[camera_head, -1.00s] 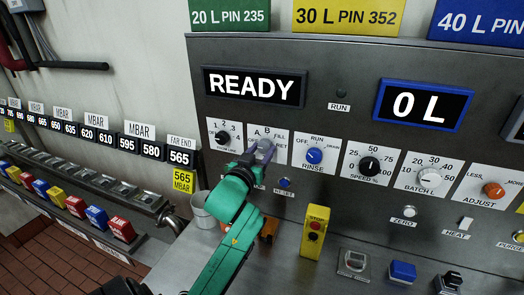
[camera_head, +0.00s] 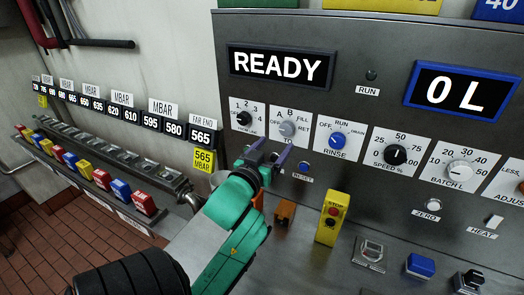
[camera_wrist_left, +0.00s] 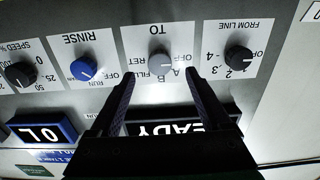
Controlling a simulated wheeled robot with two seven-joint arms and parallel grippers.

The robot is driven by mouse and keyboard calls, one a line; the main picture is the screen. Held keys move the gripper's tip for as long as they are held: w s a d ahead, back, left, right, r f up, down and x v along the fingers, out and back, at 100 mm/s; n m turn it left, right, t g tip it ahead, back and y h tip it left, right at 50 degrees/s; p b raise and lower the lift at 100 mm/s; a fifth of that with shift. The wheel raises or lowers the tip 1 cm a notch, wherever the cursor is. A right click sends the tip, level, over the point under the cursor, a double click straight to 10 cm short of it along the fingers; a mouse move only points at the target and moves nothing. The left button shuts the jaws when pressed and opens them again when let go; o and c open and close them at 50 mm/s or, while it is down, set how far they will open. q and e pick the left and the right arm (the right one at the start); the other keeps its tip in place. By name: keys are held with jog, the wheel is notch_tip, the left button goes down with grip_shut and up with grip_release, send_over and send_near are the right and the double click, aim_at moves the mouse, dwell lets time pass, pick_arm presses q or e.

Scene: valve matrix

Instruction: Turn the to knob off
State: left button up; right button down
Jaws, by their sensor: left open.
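The TO knob (camera_head: 288,129) is a round grey knob on a white label plate of the steel panel, marked OFF, A, B, FILL and RET. It also shows in the left wrist view (camera_wrist_left: 160,63), upside down. Its exact pointer setting is too small to tell. My left gripper (camera_head: 271,150) is open and empty, just below and in front of the knob in the head view. In the left wrist view its fingertips (camera_wrist_left: 160,77) are spread on both sides of the knob, apparently short of it. My right gripper is not in view.
The black FROM LINE knob (camera_head: 244,118) is left of the TO knob. The blue RINSE knob (camera_head: 337,141) is to its right. A blue RESET button (camera_head: 304,168) lies below. A yellow stop box (camera_head: 332,217) stands on the ledge. The display (camera_head: 281,66) reads READY.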

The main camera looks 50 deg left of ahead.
pick_arm(q)
jog(key=p+v, duration=0.5)
jog(key=v, duration=0.3)
jog(key=shift+r, duration=0.35)
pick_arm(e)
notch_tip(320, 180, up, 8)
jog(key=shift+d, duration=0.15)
